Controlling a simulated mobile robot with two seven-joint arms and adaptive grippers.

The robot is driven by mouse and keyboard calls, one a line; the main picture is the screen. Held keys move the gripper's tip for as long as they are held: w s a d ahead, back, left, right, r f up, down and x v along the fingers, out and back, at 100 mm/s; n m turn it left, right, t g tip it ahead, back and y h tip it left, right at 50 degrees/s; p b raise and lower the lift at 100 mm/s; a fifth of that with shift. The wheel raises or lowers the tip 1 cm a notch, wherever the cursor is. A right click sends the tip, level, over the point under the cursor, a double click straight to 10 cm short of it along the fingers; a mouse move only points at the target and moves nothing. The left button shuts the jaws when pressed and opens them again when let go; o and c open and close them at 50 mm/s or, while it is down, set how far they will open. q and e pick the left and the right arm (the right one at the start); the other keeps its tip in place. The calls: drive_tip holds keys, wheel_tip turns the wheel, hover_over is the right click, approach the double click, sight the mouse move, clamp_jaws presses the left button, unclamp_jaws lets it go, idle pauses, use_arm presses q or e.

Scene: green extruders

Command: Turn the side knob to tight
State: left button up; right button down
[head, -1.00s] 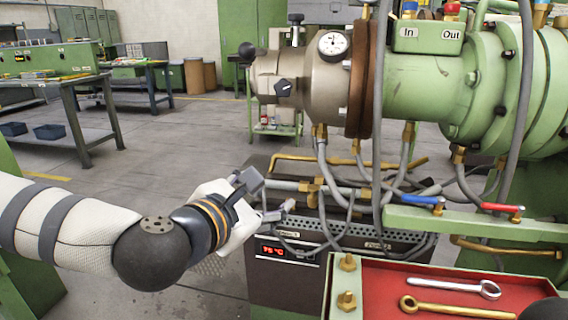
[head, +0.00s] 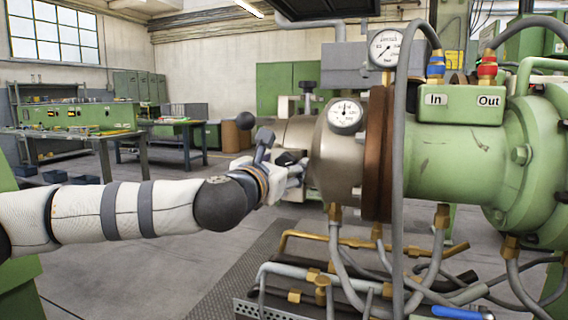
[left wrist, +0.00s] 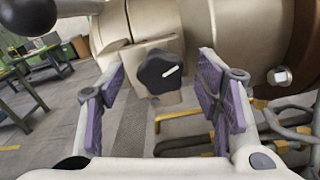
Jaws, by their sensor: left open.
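The side knob (left wrist: 161,72) is black and lobed, with a white pointer mark that slants slightly up to the right. It sits on the beige end housing of the extruder (head: 344,160). My left gripper (left wrist: 163,92) is open, its purple-padded fingers on either side of the knob in the left wrist view, with a gap on both sides. In the head view my left gripper (head: 280,165) is at the near side of the housing and hides most of the knob. My right gripper is out of view.
Grey hoses (head: 343,265) and brass pipes (head: 420,246) run below. A black ball-ended handle (head: 245,120) sticks out at the left. Workbenches (head: 75,135) stand far back with open floor before them.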

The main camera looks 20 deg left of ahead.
use_arm(q)
drive_tip(key=shift+w, duration=0.5)
drive_tip(key=c, duration=1.2)
